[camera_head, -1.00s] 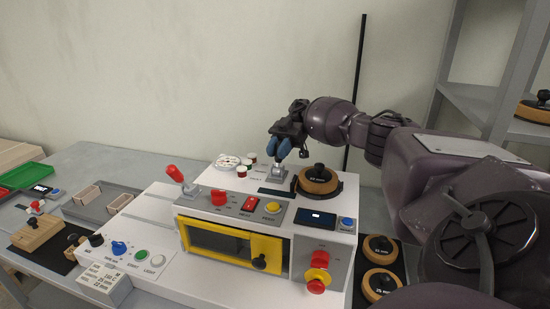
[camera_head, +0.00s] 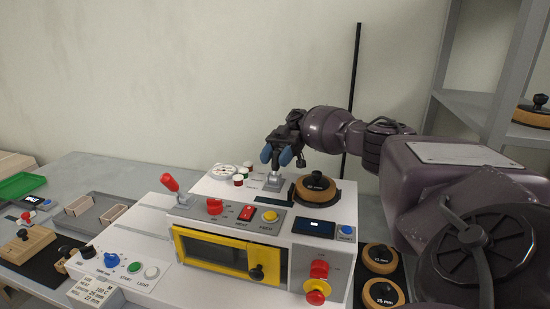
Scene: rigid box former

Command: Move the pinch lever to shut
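The machine is a white box former (camera_head: 235,210) with a yellow-framed front window (camera_head: 230,252). A lever with a red knob (camera_head: 170,183) stands tilted on a grey plate at its left. A small metal lever base (camera_head: 274,178) sits on the top, at the back. My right gripper (camera_head: 277,155) is right above this base, its two blue fingertips pointing down. Its fingers hide the upper part of whatever stands there. I cannot tell if they touch it, or read which lever is labelled pinch. My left gripper is not in view.
A round wooden former with a black knob (camera_head: 318,187) sits close to the right of my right gripper. White and red round parts (camera_head: 239,179) are at its left. Red and yellow buttons line the front panel. A grey shelf (camera_head: 485,105) stands at the right.

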